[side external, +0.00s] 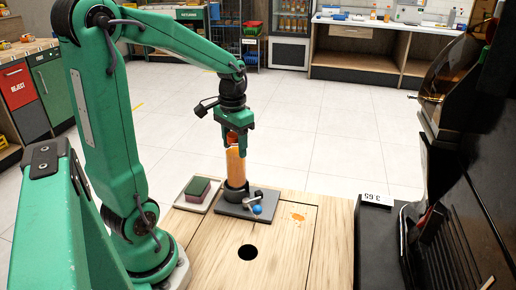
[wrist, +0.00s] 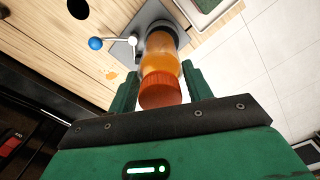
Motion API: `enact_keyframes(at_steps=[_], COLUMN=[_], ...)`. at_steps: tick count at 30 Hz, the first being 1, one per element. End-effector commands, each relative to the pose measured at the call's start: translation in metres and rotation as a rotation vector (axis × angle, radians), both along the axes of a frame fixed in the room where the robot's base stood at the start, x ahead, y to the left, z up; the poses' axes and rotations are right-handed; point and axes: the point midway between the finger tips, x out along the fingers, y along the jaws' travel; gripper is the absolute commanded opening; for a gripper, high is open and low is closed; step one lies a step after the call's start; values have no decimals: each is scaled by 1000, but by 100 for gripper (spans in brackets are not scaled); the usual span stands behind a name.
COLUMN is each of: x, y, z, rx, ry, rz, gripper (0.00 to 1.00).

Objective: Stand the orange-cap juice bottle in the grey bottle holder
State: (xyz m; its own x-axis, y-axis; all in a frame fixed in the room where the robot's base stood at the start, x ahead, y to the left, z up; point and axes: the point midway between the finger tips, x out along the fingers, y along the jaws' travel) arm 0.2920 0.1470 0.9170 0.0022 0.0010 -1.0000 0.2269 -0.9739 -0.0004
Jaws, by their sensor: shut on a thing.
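The juice bottle (side external: 236,168) stands upright, filled with orange juice. Its orange cap (wrist: 160,90) faces the camera in the wrist view, with the bottle body (wrist: 163,52) beyond it. My gripper (side external: 238,142) is shut on the bottle near the cap, with one green finger on each side in the wrist view (wrist: 161,92). The grey bottle holder (side external: 228,208) is a flat plate with a dark round cup (side external: 236,191). The bottle's lower end meets this cup and appears to be inside it. The cup wall hides the bottle's base, so its depth cannot be told.
A lever with a blue knob (side external: 257,210) sits on the holder plate, close to the cup. A green and dark red sponge (side external: 197,187) lies on a tray to the left. The wooden top has a round hole (side external: 247,252) and an orange spill (side external: 298,217). A dark machine (side external: 470,190) stands at right.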

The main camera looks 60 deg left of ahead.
Motion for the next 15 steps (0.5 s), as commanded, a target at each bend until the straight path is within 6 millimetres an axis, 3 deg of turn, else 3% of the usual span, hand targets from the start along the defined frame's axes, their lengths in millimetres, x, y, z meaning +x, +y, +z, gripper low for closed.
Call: enact_keyframes(at_steps=[10, 15], x=[0, 0], y=[6, 5], z=[-6, -22], rx=[0, 0], ry=[-1, 2], rz=[0, 0], gripper=[2, 2])
